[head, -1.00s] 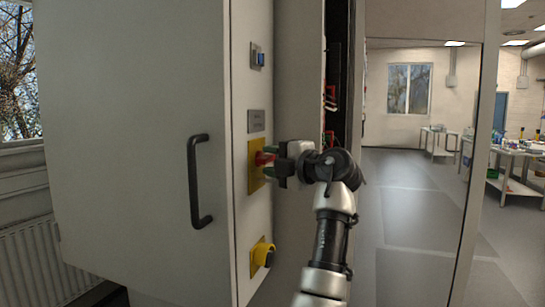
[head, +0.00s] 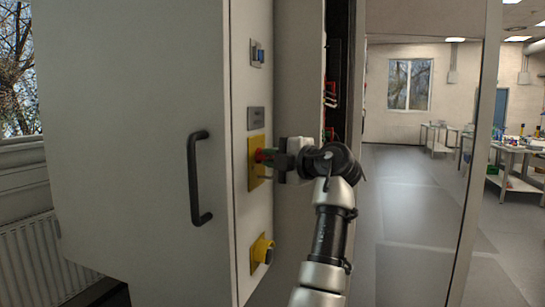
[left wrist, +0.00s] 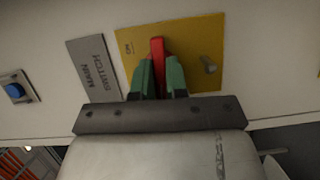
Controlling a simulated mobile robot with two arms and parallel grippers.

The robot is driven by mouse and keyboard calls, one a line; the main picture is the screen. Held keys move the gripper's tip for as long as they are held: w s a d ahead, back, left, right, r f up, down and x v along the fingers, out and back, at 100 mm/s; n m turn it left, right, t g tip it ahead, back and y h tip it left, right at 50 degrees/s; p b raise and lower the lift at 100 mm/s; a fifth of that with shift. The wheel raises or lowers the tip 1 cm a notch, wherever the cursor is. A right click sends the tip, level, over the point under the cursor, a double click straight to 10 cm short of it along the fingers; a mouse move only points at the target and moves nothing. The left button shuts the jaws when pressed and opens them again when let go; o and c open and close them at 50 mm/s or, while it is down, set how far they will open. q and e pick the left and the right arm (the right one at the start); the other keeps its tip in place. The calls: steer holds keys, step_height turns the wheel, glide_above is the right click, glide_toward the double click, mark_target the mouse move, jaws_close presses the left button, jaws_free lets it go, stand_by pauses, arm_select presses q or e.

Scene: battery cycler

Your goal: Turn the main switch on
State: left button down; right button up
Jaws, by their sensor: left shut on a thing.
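The main switch is a red handle (head: 261,156) on a yellow plate (head: 255,181) on the cabinet's narrow side panel. My left gripper (head: 271,158) reaches it from the right and is shut on the handle. In the left wrist view the red handle (left wrist: 157,62) stands between the two green fingertips (left wrist: 160,78), against the yellow plate (left wrist: 195,35). A small ON mark (left wrist: 128,48) shows on the plate, left of the handle. The fingers partly hide the handle. A grey label (left wrist: 95,70) reads MAIN SWITCH. My right gripper is not in view.
The cabinet door (head: 130,150) has a black handle (head: 194,180). An open gap with red parts (head: 330,95) lies right of the panel. Floor beyond is clear.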

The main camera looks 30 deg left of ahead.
arm_select(q)
steer(key=m+h+p, duration=0.1)
steer(key=m+p, duration=0.1)
steer(key=m+g+h+p, duration=0.1)
steer(key=m+p, duration=0.1)
steer(key=r+m+g+p, duration=0.1)
steer(key=m+p, duration=0.1)
steer(key=shift+w+m+h, duration=0.1)
steer(key=shift+m+h, duration=0.3)
steer(key=m+g+h+p, duration=0.1)
steer(key=m+g+p, duration=0.1)
steer(key=p, duration=0.3)
steer(key=shift+w+m, duration=0.1)
steer(key=shift+m, duration=0.7)
steer(key=shift+a+f+m+g+p, duration=0.1)
steer(key=shift+m+g+p, duration=0.7)
steer(key=shift+p, duration=0.25)
steer(key=shift+w+m+h+p, duration=0.1)
steer(key=shift+m+h+p, duration=0.2)
steer(key=shift+h, duration=0.1)
steer(key=shift+f, duration=0.1)
steer(key=c, duration=1.1)
jaws_free()
steer(key=shift+c, duration=0.2)
